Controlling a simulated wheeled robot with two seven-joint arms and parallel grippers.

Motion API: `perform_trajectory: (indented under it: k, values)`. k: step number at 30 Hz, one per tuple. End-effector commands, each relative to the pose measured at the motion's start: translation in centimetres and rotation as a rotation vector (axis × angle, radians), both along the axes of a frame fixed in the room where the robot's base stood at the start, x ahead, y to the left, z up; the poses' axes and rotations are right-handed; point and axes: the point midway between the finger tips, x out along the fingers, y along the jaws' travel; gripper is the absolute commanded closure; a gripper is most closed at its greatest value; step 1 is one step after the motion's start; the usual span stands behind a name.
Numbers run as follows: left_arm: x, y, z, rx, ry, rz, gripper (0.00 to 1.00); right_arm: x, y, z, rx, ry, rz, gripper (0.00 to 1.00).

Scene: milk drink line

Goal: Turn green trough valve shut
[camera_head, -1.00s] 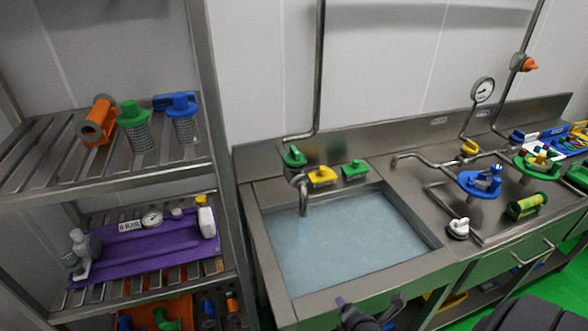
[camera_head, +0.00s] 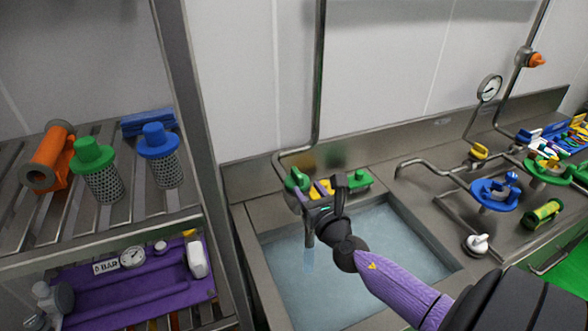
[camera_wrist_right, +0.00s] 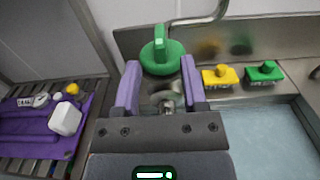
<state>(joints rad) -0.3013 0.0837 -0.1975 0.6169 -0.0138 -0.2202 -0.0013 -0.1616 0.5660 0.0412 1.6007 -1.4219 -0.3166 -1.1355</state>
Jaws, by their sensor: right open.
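The green trough valve (camera_head: 296,179) sits on the pipe above the trough tap at the back left of the trough (camera_head: 262,236). In the right wrist view the green valve (camera_wrist_right: 162,55), with its raised handle, stands just beyond and between the two purple fingers. My right gripper (camera_head: 318,197) reaches over the trough to the tap; it is open, and its fingers (camera_wrist_right: 160,80) show apart in the wrist view. I cannot tell whether they touch the valve. Water (camera_head: 308,258) runs from the spout into the filled trough. My left gripper is not in view.
A yellow block (camera_head: 322,188) and a green block (camera_head: 358,179) sit on the ledge right of the valve. A steel rack with strainers (camera_head: 101,182) and a purple tray (camera_head: 100,290) stands at left. Blue and green handwheels (camera_head: 495,194) are at right.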

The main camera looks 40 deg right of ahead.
Motion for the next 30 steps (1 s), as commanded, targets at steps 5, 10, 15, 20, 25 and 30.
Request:
perform_trajectory:
  k: [5, 10, 15, 20, 25, 30]
  values:
    - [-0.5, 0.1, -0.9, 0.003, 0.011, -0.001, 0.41, 3.7, -1.2, -0.2, 0.003, -0.002, -0.002, 0.46]
    - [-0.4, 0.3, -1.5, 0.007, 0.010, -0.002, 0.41, 5.7, -1.8, -0.2, 0.003, 0.000, -0.001, 0.46]
    - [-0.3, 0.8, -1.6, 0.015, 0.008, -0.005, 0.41, 6.4, -2.0, -0.1, 0.003, 0.001, 0.001, 0.46]
    - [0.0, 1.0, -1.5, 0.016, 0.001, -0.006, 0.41, 6.4, -2.0, -0.1, 0.004, 0.001, 0.001, 0.46]
    - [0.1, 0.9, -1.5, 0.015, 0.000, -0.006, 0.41, 6.4, -2.0, -0.1, 0.004, 0.001, 0.000, 0.73]
    - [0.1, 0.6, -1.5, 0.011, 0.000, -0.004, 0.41, 6.3, -2.0, -0.1, 0.004, 0.001, 0.000, 1.00]
